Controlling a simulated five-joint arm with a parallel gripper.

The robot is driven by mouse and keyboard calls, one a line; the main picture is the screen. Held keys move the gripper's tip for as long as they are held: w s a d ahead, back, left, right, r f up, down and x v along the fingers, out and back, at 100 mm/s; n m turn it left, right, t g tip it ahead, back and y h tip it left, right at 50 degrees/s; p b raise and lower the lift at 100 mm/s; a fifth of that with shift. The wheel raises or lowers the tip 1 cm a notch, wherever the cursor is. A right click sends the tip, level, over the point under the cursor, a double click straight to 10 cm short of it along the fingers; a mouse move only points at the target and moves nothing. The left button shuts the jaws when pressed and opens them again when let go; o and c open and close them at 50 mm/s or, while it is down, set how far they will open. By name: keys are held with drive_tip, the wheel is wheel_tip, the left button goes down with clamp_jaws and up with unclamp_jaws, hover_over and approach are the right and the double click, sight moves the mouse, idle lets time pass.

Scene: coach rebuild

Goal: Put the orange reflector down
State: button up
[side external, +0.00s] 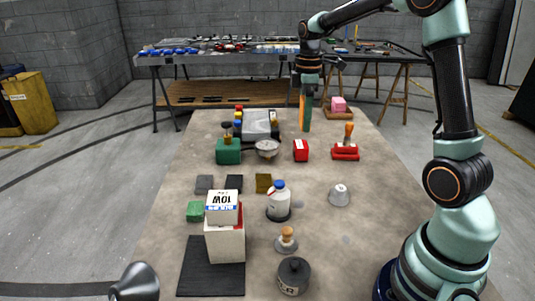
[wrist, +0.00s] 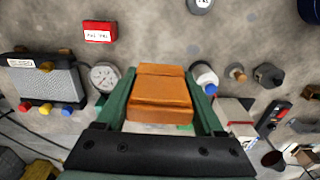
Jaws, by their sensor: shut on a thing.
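My gripper (side external: 305,118) hangs pointing down over the far part of the table and is shut on the orange reflector (wrist: 162,97). In the wrist view the reflector is an orange block between the two green fingers (wrist: 160,74). In the side view only a narrow orange strip of the reflector (side external: 301,103) shows beside the green finger. The things on the table look small behind it in the wrist view, so it appears held above the table (side external: 320,230). Its exact height is unclear.
A red box (side external: 301,150) and a red stamp with wooden handle (side external: 346,146) stand nearby. A grey device (side external: 260,125), gauge (side external: 267,149) and green box (side external: 228,151) are left. The right middle has bare room.

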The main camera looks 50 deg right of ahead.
drive_tip(key=shift+r, duration=0.45)
